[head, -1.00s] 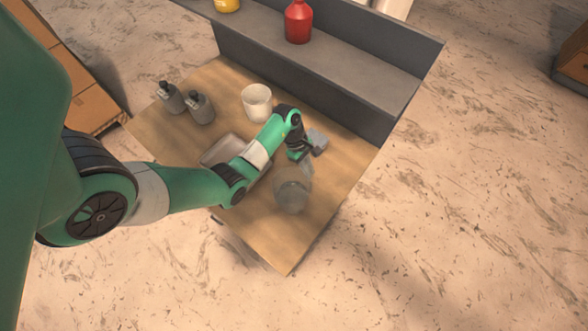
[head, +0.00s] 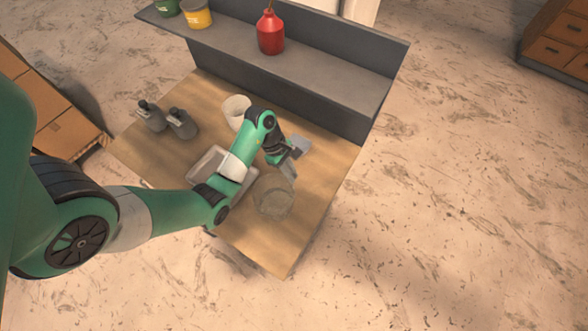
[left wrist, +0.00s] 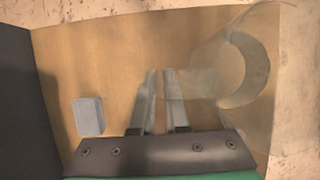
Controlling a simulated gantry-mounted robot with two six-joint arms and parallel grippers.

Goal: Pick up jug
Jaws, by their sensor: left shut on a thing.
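The jug (head: 273,196) is clear glass and stands out faintly against the wooden table in the head view. In the left wrist view the jug (left wrist: 238,75) is at the right, with its round rim and a see-through part reaching left to the fingers. My left gripper (head: 290,170) is at the jug's upper right side in the head view. In the left wrist view its two fingers (left wrist: 162,85) are close together, shut on the jug. I cannot tell whether the jug's base touches the table. My right gripper is not in view.
A grey block (head: 300,146) lies near the gripper. A white cup (head: 235,106), two grey bottles (head: 182,124) and a shallow tray (head: 206,164) are on the table. A grey shelf (head: 330,75) along the back edge holds a red bottle (head: 270,34) and a yellow tub (head: 196,14).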

